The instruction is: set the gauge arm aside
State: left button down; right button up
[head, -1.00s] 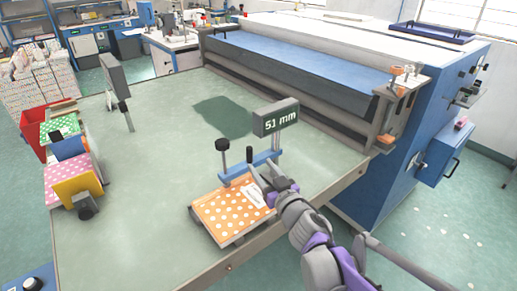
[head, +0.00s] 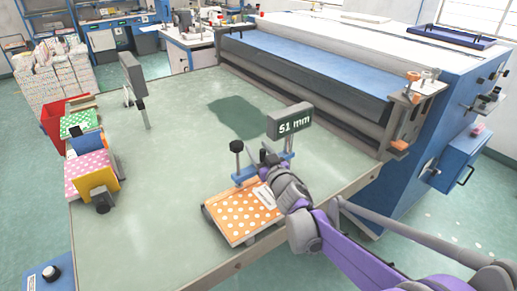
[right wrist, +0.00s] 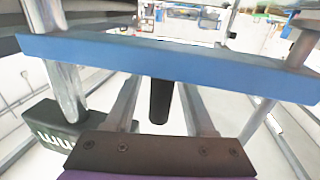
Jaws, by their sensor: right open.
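The gauge arm is a blue crossbar (head: 245,174) on posts, with a black knob (head: 236,146) and a dark display (head: 289,122) reading 51 mm. It stands at the back edge of an orange dotted book (head: 238,218) with a white label. My right gripper (head: 268,158) is at the crossbar, partly hiding it. In the right wrist view, the blue crossbar (right wrist: 215,72) spans the picture beyond the open fingers (right wrist: 158,105). A dark rod (right wrist: 159,101) shows between the fingers; I cannot tell whether they touch anything. My left gripper is not in view.
The green table (head: 165,195) is mostly clear left of the book. A grey panel on a post (head: 132,74) stands at the back left. Dotted stacks and a yellow board (head: 98,183) line the left edge. A large blue press (head: 320,62) stands behind.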

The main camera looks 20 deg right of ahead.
jog(key=shift+c, duration=0.2)
grip_shut()
dwell(1.1)
